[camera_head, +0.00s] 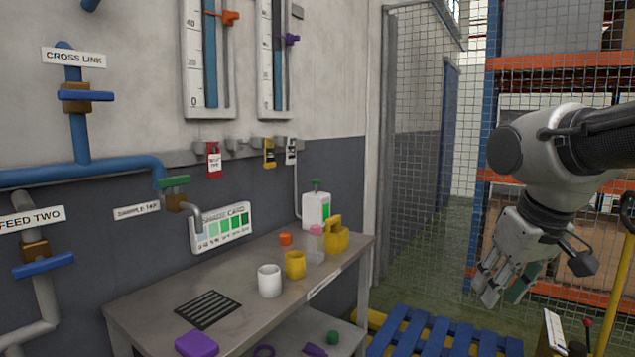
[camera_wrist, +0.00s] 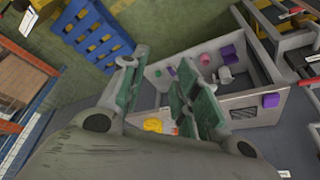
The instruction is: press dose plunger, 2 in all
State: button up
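A white dispenser bottle (camera_head: 313,212) with a green label stands at the back of the bench. I cannot make out the bottle in the wrist view.
On the bench (camera_head: 135,305) stand a white cup (camera_head: 269,281), a yellow mug (camera_head: 295,265), a yellow caddy (camera_head: 337,239), a pink-topped jar (camera_head: 316,245) and a purple block (camera_head: 196,344). A blue pallet (camera_head: 440,335) lies on the floor. Orange racking (camera_head: 560,62) stands behind my arm.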

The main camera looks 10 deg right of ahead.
grip_shut()
dwell(1.1)
